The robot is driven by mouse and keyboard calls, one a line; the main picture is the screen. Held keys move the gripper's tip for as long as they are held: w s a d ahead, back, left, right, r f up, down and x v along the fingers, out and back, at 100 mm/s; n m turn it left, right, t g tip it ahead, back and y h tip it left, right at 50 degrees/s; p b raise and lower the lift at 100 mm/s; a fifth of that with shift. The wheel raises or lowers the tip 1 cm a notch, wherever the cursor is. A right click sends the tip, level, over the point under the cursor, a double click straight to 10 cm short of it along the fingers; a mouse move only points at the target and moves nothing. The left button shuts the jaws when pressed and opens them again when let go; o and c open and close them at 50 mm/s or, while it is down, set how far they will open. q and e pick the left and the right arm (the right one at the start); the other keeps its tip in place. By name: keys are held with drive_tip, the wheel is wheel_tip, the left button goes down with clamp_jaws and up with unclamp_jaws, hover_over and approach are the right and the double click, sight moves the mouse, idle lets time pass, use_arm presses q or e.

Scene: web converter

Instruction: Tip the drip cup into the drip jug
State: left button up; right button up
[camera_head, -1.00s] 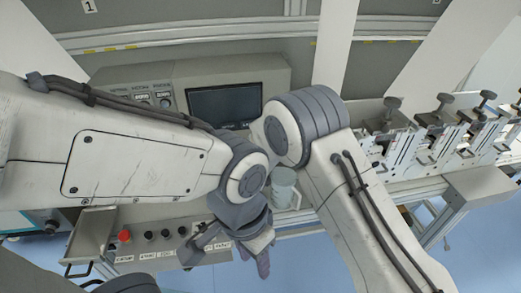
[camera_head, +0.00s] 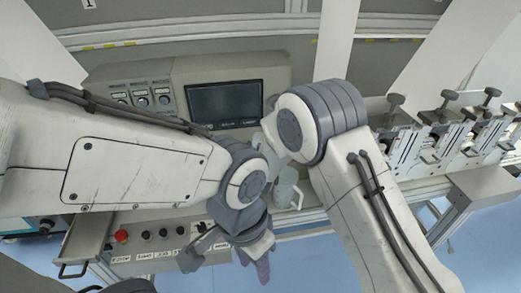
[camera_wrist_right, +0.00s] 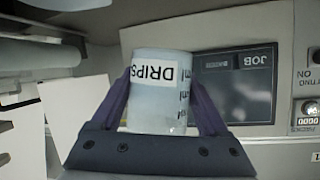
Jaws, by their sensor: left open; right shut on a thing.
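In the right wrist view my right gripper (camera_wrist_right: 162,115) is shut on the drip cup (camera_wrist_right: 150,95), a pale translucent vessel with a white "DRIPS" label and ml marks, which read upside down there. In the head view my right arm hides that gripper, and I cannot make out the cup clearly. A clear vessel with a handle, likely the drip jug (camera_head: 286,187), shows between my two arms, partly covered by them. My left gripper (camera_head: 228,254) is open and empty above the front button panel, to the left of and nearer than this jug.
A control console with a dark screen (camera_head: 225,103) stands behind my arms. A button panel with a red stop button (camera_head: 121,236) is at the front left. Slitting units (camera_head: 440,135) line the right. White web strips (camera_head: 335,40) hang down at the back.

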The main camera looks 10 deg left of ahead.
drive_tip(key=shift+d+f+m+y+b, duration=0.5)
drive_tip(key=shift+f+m+b, duration=0.2)
drive_tip(key=shift+b, duration=1.3)
drive_tip(key=shift+w+d+f+m+y+b, duration=0.1)
drive_tip(key=shift+d+f+m+y+b, duration=0.6)
drive_tip(key=shift+b, duration=1.3)
drive_tip(key=shift+a+f+m+t+y+b, duration=0.2)
drive_tip(key=shift+f+m+y+b, duration=0.15)
drive_tip(key=shift+m+b, duration=0.45)
drive_tip(key=shift+a+f+m+t+y+b, duration=0.1)
drive_tip(key=shift+f+m+t+y+b, duration=0.3)
drive_tip(key=shift+b, duration=0.55)
drive_tip(key=shift+d+r+m+y, duration=0.1)
drive_tip(key=shift+r+m+y, duration=0.15)
drive_tip(key=shift+r+m, duration=0.35)
drive_tip(key=shift+r+m+y, duration=0.2)
drive_tip(key=shift+r+m, duration=0.05)
drive_tip(key=shift+m, duration=0.55)
drive_tip(key=shift+d+r+m+t+y+b, duration=0.2)
drive_tip(key=shift+r+m+t+y+b, duration=0.15)
drive_tip(key=shift+m+b, duration=0.7)
drive_tip(key=shift+d+r+m+t+y+b, duration=0.2)
drive_tip(key=shift+r+m+t+b, duration=0.3)
drive_tip(key=shift+b, duration=0.95)
drive_tip(key=shift+a, duration=0.1)
